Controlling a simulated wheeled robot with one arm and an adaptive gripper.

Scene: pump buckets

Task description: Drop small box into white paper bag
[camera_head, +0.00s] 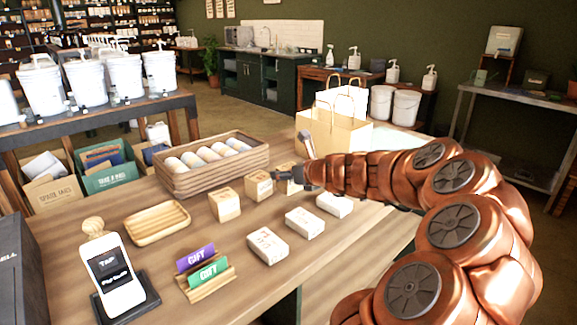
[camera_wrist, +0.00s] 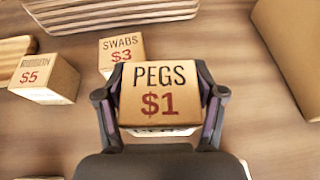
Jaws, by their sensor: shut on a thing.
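A small tan box marked PEGS $1 (camera_wrist: 158,95) is between the two dark fingers of my gripper (camera_wrist: 160,100), which is shut on its sides. In the head view the box (camera_head: 291,185) is partly hidden by my gripper (camera_head: 300,172), near the counter's middle. I cannot tell how far it is above the wood. Two handled bags stand behind my gripper at the counter's far end. The front one is a brown paper bag (camera_head: 325,134). A paler, whitish paper bag (camera_head: 345,98) shows behind it, its lower part hidden.
A SWABS $3 box (camera_head: 258,185) and a RIBBON $5 box (camera_head: 224,204) stand left of my gripper. Several white boxes (camera_head: 268,245) lie in front. A wooden crate (camera_head: 212,172) of white rolls stands behind. Front right counter is partly clear; my arm covers its right side.

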